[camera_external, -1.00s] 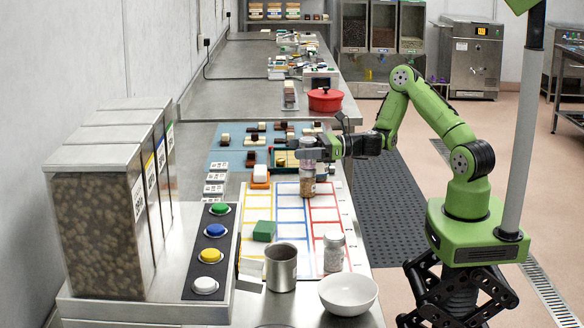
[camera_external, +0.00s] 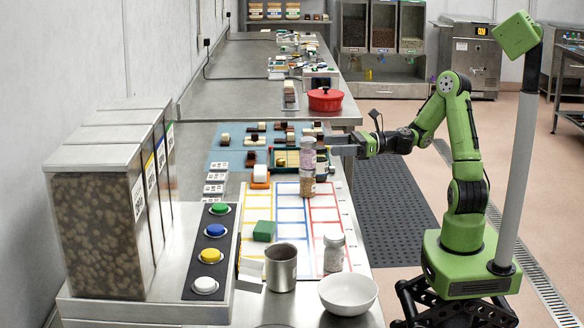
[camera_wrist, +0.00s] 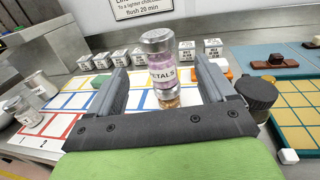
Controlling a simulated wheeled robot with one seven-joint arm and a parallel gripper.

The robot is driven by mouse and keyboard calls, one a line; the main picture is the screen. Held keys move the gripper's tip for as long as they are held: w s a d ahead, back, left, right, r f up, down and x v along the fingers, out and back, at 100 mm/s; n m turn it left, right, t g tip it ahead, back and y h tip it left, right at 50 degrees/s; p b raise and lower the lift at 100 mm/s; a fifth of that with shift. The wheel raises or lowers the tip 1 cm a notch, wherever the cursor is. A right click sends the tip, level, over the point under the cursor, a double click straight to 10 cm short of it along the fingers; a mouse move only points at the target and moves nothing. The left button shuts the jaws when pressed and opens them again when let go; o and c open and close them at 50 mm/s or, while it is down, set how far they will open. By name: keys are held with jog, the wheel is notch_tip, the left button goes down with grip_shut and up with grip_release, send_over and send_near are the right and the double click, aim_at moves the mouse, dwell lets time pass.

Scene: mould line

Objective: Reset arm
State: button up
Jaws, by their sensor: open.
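A jar with a silver lid and purple contents (camera_external: 307,152) stands upright on top of a second jar with tan contents (camera_external: 307,184), by the coloured grid on the bench. In the wrist view the upper jar (camera_wrist: 162,76) shows part of a label reading "ETALS", and the lower jar (camera_wrist: 168,99) shows just beneath it. My gripper (camera_external: 336,143) is to the right of the stack, level with the upper jar, its tips pointing at it. In the wrist view my open gripper (camera_wrist: 160,72) shows its fingers wide apart, with the jar seen in the gap beyond; no finger touches it.
A capped jar (camera_external: 334,252), metal cup (camera_external: 281,268), white bowl (camera_external: 348,294) and green block (camera_external: 263,231) stand at the near end. A red pot (camera_external: 325,99) stands farther back. A tray with a yellow grid (camera_wrist: 300,105) lies beside the gripper.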

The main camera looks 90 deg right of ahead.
jog(key=shift+s+b, duration=0.3)
jog(key=shift+s, duration=0.6)
jog(key=shift+d, duration=0.1)
jog(key=s+a+f+n+g+y+p, duration=0.1)
jog(key=a+f+n+g+p, duration=0.15)
jog(key=a+n+g, duration=0.4)
jog(key=s+a+f+n+g+y+p, duration=0.1)
jog(key=s+a+f+n+g+p, duration=0.15)
jog(key=a+n, duration=0.65)
jog(key=s+d+r+n+g+h+p, duration=0.1)
jog(key=s+r+n+h+p, duration=0.1)
jog(key=s+r+n, duration=0.4)
jog(key=s+d+r+n+g+h+p, duration=0.2)
jog(key=s+r+n+p, duration=0.3)
jog(key=s+n, duration=0.5)
jog(key=r+n, duration=0.1)
jog(key=n, duration=0.1)
jog(key=shift+n+h, duration=0.35)
jog(key=shift+h, duration=0.05)
